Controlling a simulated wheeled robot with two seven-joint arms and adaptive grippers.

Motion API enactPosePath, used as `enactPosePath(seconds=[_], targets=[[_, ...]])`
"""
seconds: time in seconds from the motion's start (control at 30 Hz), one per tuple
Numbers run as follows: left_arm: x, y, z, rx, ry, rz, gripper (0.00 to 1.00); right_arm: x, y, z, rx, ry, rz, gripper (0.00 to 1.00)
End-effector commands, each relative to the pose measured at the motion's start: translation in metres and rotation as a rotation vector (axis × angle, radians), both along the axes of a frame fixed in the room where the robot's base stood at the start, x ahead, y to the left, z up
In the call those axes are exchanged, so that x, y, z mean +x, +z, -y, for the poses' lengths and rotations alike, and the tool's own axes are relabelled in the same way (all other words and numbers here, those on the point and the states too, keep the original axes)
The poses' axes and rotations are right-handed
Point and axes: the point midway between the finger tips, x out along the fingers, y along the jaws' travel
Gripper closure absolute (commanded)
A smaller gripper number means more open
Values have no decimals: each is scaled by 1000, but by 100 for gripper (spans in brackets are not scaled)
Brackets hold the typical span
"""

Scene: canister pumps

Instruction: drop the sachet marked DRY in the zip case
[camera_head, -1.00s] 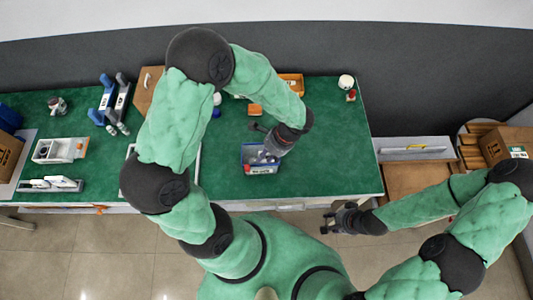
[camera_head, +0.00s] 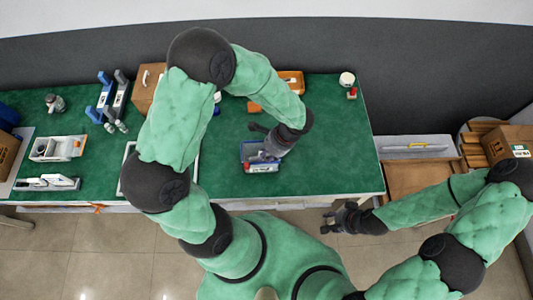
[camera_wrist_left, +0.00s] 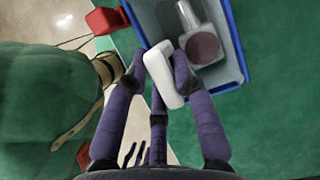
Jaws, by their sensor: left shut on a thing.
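My left gripper (camera_head: 261,144) is over the blue bin (camera_head: 246,149) at the front of the green table. In the left wrist view it is shut on a small white packet (camera_wrist_left: 162,62), held tilted between the fingertips beside the wall of the blue bin (camera_wrist_left: 236,45). No marking is readable on the packet, so I cannot tell if it says DRY. A clear and grey canister-like part (camera_wrist_left: 203,38) lies in the bin. I cannot make out a zip case for certain. My right gripper (camera_head: 337,220) is off the table's front edge, above the floor, too small to read.
A red block (camera_wrist_left: 101,20) is next to the bin. A white frame (camera_head: 197,165) is on the table left of the bin. An orange tray (camera_head: 291,80) and a cardboard box (camera_head: 146,85) stand at the back. Table right of the bin is clear.

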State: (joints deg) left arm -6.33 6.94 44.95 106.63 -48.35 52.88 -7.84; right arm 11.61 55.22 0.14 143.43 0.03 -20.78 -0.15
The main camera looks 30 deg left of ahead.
Motion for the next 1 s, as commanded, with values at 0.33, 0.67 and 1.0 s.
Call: enactPosePath(seconds=[0.33, 0.67, 1.0], targets=[[-1, -11, 0, -1, -1, -1, 100, 0, -9, 0, 0, 0, 0, 60], [-4, -24, 0, -1, -3, -10, 100, 0, -17, 0, 0, 0, 0, 60], [-5, -27, 0, -1, -2, -11, 100, 0, -19, 0, 0, 0, 0, 60]])
